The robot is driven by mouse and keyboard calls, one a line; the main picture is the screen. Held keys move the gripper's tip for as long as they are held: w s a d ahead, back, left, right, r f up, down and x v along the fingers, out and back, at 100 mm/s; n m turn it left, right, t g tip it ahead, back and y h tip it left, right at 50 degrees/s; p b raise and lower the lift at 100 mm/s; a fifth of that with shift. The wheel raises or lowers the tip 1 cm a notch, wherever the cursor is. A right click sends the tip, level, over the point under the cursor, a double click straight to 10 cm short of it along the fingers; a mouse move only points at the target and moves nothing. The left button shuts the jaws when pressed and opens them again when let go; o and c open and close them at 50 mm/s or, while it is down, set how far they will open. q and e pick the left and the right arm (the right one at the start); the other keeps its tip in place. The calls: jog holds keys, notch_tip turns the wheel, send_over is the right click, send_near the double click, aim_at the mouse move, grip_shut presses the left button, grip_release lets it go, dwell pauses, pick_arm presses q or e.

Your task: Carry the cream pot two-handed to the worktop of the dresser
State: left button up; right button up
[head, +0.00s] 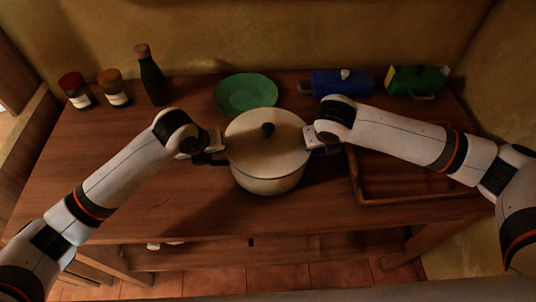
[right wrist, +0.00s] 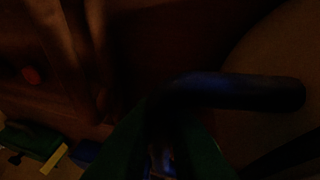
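The cream pot (head: 268,180) is upright with its lid on, at the middle of the wooden dresser worktop (head: 130,190). I cannot tell whether its base touches the wood. My left gripper (head: 212,145) is at the pot's left black handle (head: 211,161). My right gripper (head: 315,137) is at the right handle (head: 327,152). In the dark right wrist view, a curved dark handle (right wrist: 235,90) crosses just in front of the fingers.
A green plate (head: 246,94) lies behind the pot. Two jars (head: 75,90) and a dark bottle (head: 151,78) stand back left. A blue item (head: 340,82) and a green item (head: 415,80) lie back right. A wooden tray (head: 400,199) is at right. The front left is clear.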

pick_arm(q)
grip_shut()
pick_arm(e)
grip_shut()
pick_arm(q)
jog(key=shift+w+r, duration=0.1)
jog(key=shift+r, duration=0.1)
pick_arm(e)
jog(key=shift+w+r, duration=0.15)
jog(key=shift+r, duration=0.1)
dwell(0.5)
